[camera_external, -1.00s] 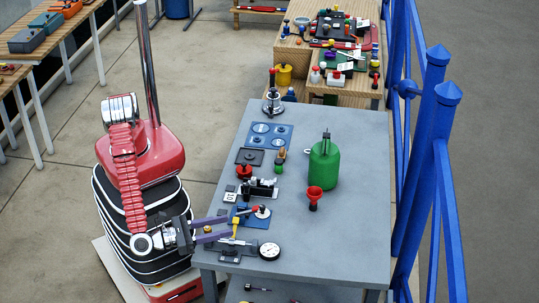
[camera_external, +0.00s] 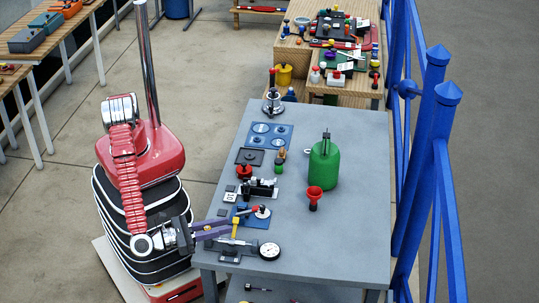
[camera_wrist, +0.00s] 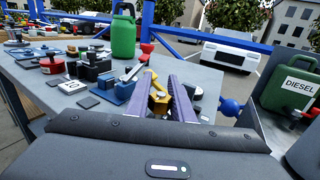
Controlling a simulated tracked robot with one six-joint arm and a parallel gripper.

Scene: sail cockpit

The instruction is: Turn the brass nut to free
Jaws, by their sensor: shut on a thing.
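The brass nut (camera_wrist: 158,103) sits between the two purple fingers of my gripper (camera_wrist: 162,88) in the wrist view. My gripper is shut on it, and the fingers hide part of it. A yellow upright piece (camera_wrist: 149,80) stands just beyond the nut. In the external view my gripper (camera_external: 226,228) reaches over the near left edge of the grey table, its fingers tilted. There they largely hide the nut. The yellow piece (camera_external: 236,224) shows by the fingertips, close to a red-handled lever (camera_external: 250,210) on a blue plate.
A dial gauge (camera_external: 269,251) lies just right of the fingers. A black-and-silver clamp device (camera_external: 259,188), a red funnel (camera_external: 314,196) and a green can (camera_external: 324,164) stand farther back. The table's right front part is clear. Blue railings (camera_external: 418,150) run along its right side.

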